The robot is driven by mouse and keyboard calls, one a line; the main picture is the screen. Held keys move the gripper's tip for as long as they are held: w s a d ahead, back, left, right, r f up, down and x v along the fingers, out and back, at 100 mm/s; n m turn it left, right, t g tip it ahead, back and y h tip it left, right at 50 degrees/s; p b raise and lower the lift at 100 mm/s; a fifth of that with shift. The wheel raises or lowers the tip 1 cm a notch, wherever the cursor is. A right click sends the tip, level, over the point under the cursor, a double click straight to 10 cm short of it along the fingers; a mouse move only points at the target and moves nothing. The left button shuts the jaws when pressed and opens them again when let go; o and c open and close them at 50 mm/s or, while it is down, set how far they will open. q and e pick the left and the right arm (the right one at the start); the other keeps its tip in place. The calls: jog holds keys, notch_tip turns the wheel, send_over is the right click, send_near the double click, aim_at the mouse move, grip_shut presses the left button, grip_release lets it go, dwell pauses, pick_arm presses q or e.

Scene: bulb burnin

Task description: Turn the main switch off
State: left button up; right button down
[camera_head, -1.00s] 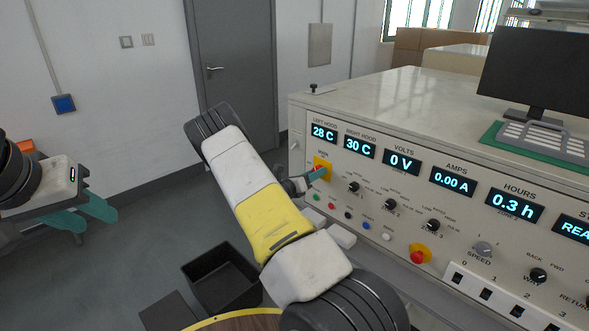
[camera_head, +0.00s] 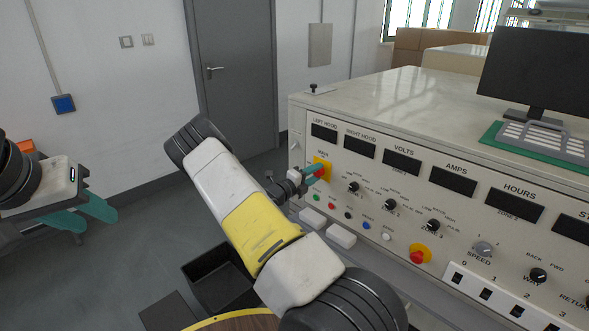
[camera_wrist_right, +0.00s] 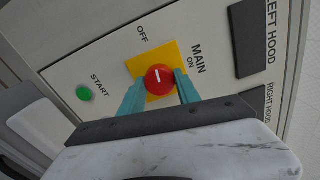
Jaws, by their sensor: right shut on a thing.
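The main switch is a red knob with a short white mark (camera_wrist_right: 159,77) on a yellow plate (camera_wrist_right: 142,64), labelled MAIN, OFF and ON in the right wrist view. The white mark points roughly toward the OFF label. My right gripper (camera_wrist_right: 158,96) has its two teal fingers on either side of the knob and is shut on it. In the head view, my right gripper (camera_head: 314,172) is at the yellow plate (camera_head: 322,162) on the panel's left end, partly hiding the knob. My left gripper (camera_head: 85,212) is at the far left, open and empty, away from the panel.
The panel's displays (camera_head: 401,162) are dark. Below are small knobs, coloured buttons and a red emergency button (camera_head: 418,257). A green START button (camera_wrist_right: 84,93) sits near the switch. A black bin (camera_head: 218,280) stands on the floor below my right arm.

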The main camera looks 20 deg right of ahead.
jog(key=shift+n, duration=0.9)
jog(key=c, duration=0.9)
grip_release()
jog(key=shift+o, duration=0.2)
jog(key=v, duration=0.8)
jog(key=shift+w, duration=0.1)
